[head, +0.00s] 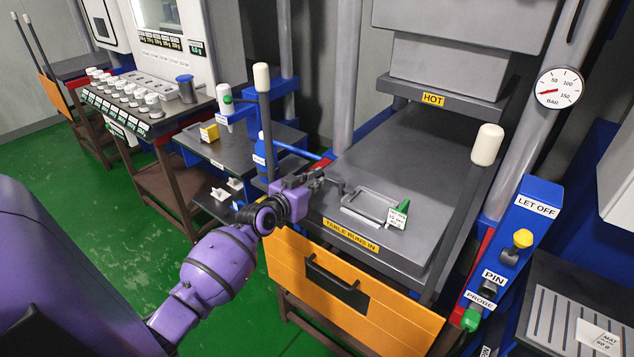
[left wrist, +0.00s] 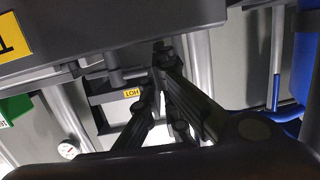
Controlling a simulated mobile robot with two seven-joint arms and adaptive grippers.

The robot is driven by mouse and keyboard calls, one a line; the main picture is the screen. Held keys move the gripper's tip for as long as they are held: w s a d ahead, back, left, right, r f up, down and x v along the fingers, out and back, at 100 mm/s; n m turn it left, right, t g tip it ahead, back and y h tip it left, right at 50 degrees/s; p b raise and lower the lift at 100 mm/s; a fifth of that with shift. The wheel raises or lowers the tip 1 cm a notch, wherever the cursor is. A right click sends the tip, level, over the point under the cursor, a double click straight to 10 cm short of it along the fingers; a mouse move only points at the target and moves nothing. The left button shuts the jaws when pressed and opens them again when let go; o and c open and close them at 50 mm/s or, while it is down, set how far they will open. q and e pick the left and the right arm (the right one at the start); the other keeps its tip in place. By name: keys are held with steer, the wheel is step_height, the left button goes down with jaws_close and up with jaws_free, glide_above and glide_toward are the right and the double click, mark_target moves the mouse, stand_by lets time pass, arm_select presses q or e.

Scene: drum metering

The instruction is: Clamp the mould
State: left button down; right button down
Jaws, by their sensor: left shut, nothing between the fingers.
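The mould (head: 372,207) is a flat grey frame-like piece lying on the press table (head: 415,155), near its front edge. A green piece with a white label (head: 398,215) stands at its right end. The upper platen (head: 445,98), marked HOT, is above the table with a gap between them. My left gripper (head: 322,178) is over the table's left front edge, left of the mould and apart from it. Its fingers (left wrist: 160,55) are shut and empty in the left wrist view. A grey lever with a white grip (head: 262,78) stands just behind my left gripper. My right gripper is not in view.
A pressure gauge (head: 559,88) is on the right column, its needle pointing left. A blue LET OFF panel (head: 520,225) with a yellow knob (head: 522,238) stands right of the table. A white-capped post (head: 488,145) stands at the table's right. An orange drawer front (head: 390,310) is below.

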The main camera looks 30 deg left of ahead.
arm_select(q)
steer(key=shift+w, duration=0.25)
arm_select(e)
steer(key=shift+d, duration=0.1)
arm_select(q)
steer(key=shift+w+a+f+b, duration=0.15)
steer(key=shift+w+f+b, duration=0.15)
steer(key=shift+w, duration=0.3)
steer(key=shift+s+r, duration=0.1)
steer(key=shift+r, duration=0.2)
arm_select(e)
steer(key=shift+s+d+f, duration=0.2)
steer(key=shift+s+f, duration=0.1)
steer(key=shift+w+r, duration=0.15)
